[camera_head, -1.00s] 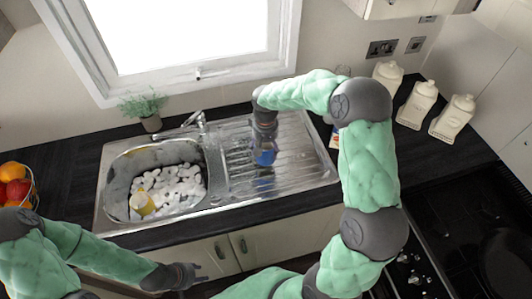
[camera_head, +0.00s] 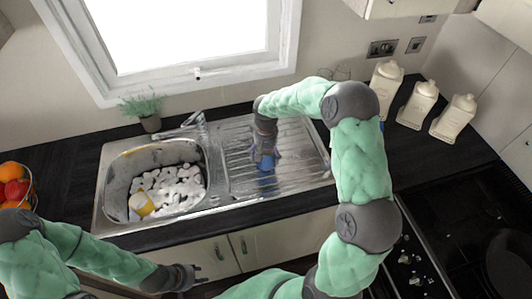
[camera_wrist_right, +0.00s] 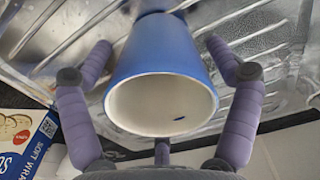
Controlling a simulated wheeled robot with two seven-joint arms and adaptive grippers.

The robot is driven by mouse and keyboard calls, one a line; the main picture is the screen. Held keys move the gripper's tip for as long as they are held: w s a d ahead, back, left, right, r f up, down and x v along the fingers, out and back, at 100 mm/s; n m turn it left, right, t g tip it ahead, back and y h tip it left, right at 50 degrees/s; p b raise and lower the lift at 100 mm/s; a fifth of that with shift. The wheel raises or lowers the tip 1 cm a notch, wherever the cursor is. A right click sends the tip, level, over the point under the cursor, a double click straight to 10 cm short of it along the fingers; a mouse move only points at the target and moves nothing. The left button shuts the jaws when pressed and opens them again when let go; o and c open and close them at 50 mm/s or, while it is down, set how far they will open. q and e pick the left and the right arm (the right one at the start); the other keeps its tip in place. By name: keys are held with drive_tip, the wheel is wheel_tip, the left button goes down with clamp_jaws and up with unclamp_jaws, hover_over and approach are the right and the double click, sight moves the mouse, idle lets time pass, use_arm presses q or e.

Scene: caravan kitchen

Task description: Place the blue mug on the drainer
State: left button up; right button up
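The blue mug (camera_head: 267,164) is on the ribbed drainer (camera_head: 300,170), under my right gripper (camera_head: 265,152). In the right wrist view the mug (camera_wrist_right: 163,50) has its white inside facing the camera and its narrower base against the metal drainer (camera_wrist_right: 50,30). The fingers of my right gripper (camera_wrist_right: 160,65) are spread to either side of the mug, with gaps between them and its wall. The mug's handle is not clearly visible. My left gripper (camera_head: 197,276) is open and empty in front of the lower cabinets, away from the mug.
The sink bowl (camera_head: 115,175) left of the drainer holds white pebble-like pieces and a yellow item (camera_head: 142,204). A tap (camera_head: 195,120) and a plant (camera_head: 148,112) stand behind. White canisters (camera_head: 418,104) are at the back right. A bread package (camera_wrist_right: 25,145) shows in the wrist view.

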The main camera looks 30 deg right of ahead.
drive_tip(key=shift+r, duration=0.1)
drive_tip(key=shift+r, duration=0.1)
wheel_tip(320, 180, up, 12)
drive_tip(key=p, duration=0.1)
idle(0.6)
